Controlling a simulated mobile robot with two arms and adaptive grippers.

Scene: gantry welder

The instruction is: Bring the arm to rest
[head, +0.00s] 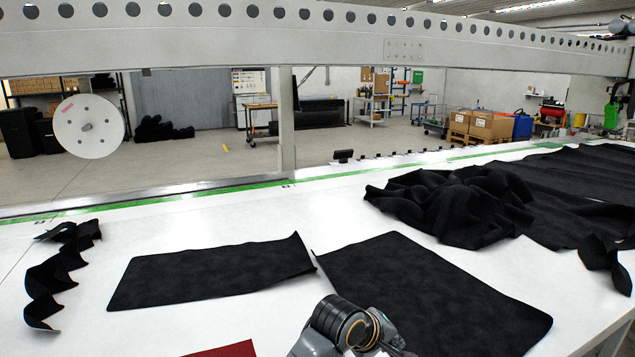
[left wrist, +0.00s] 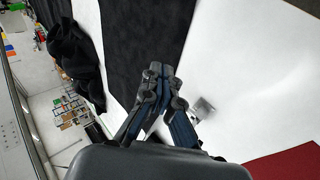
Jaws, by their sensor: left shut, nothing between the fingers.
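My left gripper (left wrist: 160,74) shows in the left wrist view with its fingers shut together and nothing between them. It is over the white table (left wrist: 235,60), in front of a black cloth sheet (left wrist: 145,35); I cannot tell its height. In the head view, part of my left arm (head: 345,328) shows at the bottom middle, by the lower left edge of the larger black sheet (head: 430,295); the fingertips are not clear there. My right gripper is in neither view.
On the white table (head: 230,218) lie a smaller black sheet (head: 215,272), a curled black strip (head: 55,275), a crumpled black cloth heap (head: 455,205) and a red piece (head: 228,350). A perforated beam (head: 300,35) spans above the far side. Bare table shows between pieces.

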